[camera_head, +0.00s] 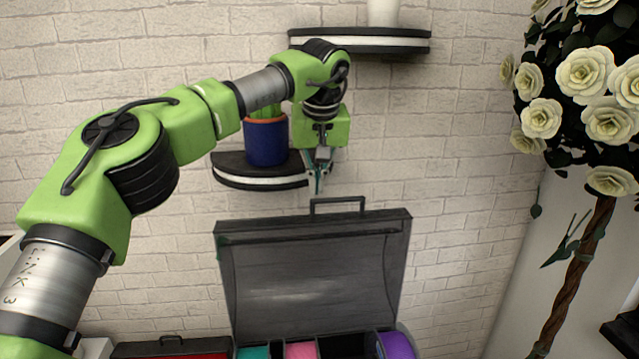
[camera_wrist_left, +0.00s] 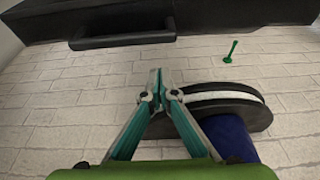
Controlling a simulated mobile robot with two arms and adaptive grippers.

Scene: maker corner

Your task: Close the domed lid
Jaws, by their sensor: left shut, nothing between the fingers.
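The domed lid (camera_head: 310,275) is dark grey and stands raised, with its inside facing me in the head view. A bar handle (camera_head: 337,201) sticks up from its top edge. In the left wrist view, the dark lid (camera_wrist_left: 220,14) crosses the top with its handle (camera_wrist_left: 122,41) below it. My left gripper (camera_head: 318,188) is shut and empty, pointing down just above and left of the handle in the head view. In the wrist view its teal fingertips (camera_wrist_left: 158,84) meet, apart from the handle. My right gripper is not in view.
Coloured spools, including a pink one (camera_head: 300,350) and a purple one (camera_head: 396,343), sit below the lid. A wall shelf (camera_head: 262,175) with a blue pot (camera_head: 265,142) is close to my left gripper. A white rose tree (camera_head: 583,75) stands at right.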

